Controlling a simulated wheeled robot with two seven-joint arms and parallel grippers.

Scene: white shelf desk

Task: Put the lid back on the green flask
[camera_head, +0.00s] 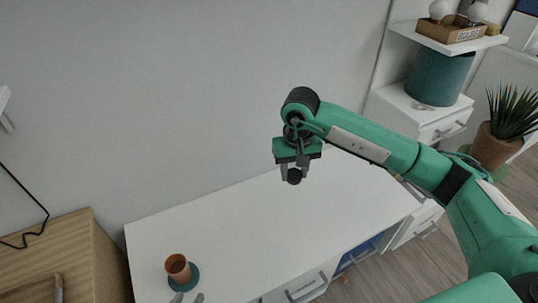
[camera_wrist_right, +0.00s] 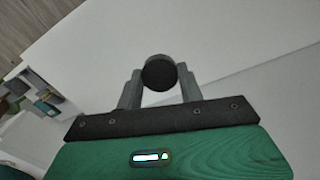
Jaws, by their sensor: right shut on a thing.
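My right gripper (camera_head: 294,173) hangs above the white desk (camera_head: 290,215), its fingers pointing down. It is shut on a small dark round lid (camera_head: 294,177). In the right wrist view the lid (camera_wrist_right: 159,73) shows as a black disc between the two grey fingers. The rest of that gripper is out of frame.
A wooden cabinet (camera_head: 60,245) is at the left. A teal container (camera_head: 440,77) and a potted plant (camera_head: 495,145) are at the right. The desk's middle is clear.

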